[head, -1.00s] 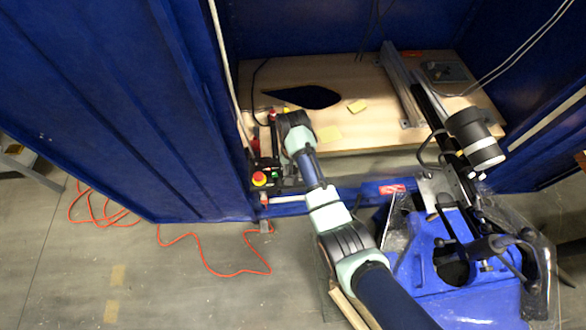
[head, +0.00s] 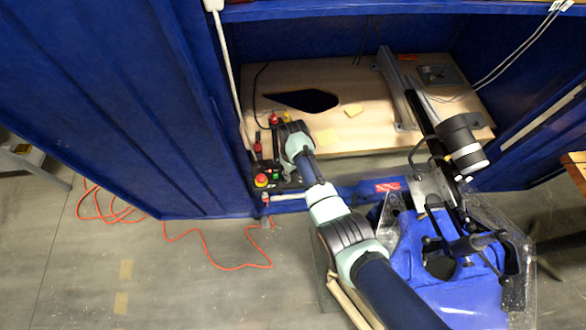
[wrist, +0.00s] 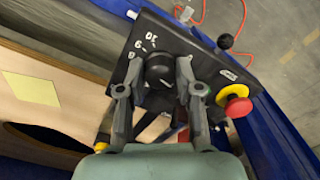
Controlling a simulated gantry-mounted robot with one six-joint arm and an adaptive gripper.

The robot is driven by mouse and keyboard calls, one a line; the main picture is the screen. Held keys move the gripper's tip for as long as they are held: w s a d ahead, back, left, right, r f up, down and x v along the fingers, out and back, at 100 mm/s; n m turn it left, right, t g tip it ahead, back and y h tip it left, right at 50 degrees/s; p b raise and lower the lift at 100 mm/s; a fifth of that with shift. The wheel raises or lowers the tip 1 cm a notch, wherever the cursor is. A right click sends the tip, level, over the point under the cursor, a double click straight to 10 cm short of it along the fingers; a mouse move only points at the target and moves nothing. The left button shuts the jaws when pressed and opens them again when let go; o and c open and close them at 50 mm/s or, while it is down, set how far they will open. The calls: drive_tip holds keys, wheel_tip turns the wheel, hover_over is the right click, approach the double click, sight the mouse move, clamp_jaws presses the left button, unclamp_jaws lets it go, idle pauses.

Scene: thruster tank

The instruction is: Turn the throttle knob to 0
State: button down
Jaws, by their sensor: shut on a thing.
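The throttle knob (wrist: 158,66) is a round black knob on a dark control panel (wrist: 207,57) with white hand-written marks beside it. In the wrist view my gripper (wrist: 153,78) has one grey finger on each side of the knob and is shut on it. The marks are too small and skewed to read surely, and I cannot tell which one the knob points to. In the head view the panel (head: 290,183) shows at the tank's front left edge, and my wrist hides the knob and fingers.
A wooden board (head: 370,125) with a dark cutout lies behind. An orange cable (head: 215,262) runs over the floor.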

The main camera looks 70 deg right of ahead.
sight(293, 173)
drive_tip(key=n+p, duration=0.1)
drive_tip(key=n, duration=0.4)
drive_tip(key=shift+r+n+p, duration=0.1)
drive_tip(key=shift+n+p, duration=0.2)
drive_tip(key=shift+p, duration=0.05)
drive_tip(key=n, duration=0.5)
drive_tip(key=shift+n+p, duration=0.3)
drive_tip(key=shift+p, duration=0.1)
drive_tip(key=shift+n, duration=0.3)
drive_tip(key=c, duration=0.8)
unclamp_jaws()
drive_tip(key=shift+o, duration=0.2)
wheel_tip(293, 173, up, 12)
